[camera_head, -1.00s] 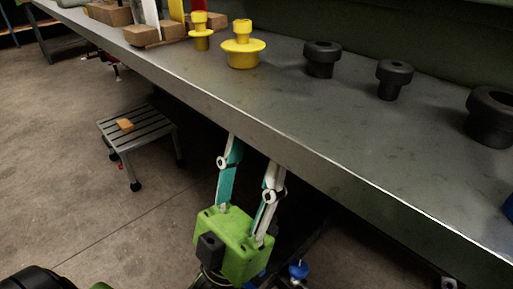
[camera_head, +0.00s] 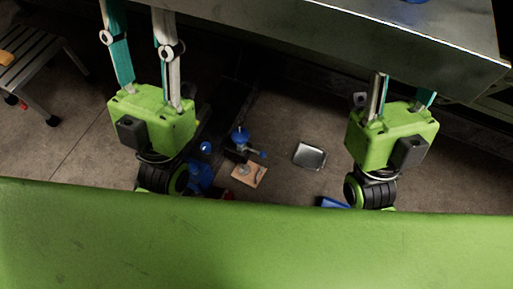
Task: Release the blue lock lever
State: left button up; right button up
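I cannot tell for certain which blue part is the lock lever. A small device with a blue knob (camera_head: 240,137) and a short blue handle (camera_head: 262,154) stands low between my arms. A blue piece (camera_head: 415,1) is cut off at the top edge on the workbench. My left gripper (camera_head: 134,15) is at the left, its two teal and white fingers apart with nothing between them; the tips are near the top edge. My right gripper (camera_head: 402,88) is at the right, in front of the bench, its fingers apart and strongly foreshortened. Neither touches a blue part.
The grey workbench (camera_head: 440,45) runs across the top and ends at the right. A metal tray (camera_head: 309,156), a wooden board (camera_head: 249,176) and another blue object (camera_head: 333,202) lie low between the arms. A step stool (camera_head: 28,62) stands at the left.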

aim_at(263, 154)
jog(key=k+l+u, duration=0.15)
jog(key=l+u, duration=0.3)
jog(key=k+l+u, duration=0.25)
jog(key=l+u, duration=0.2)
jog(key=k+l+u, duration=0.25)
jog(key=u, duration=0.2)
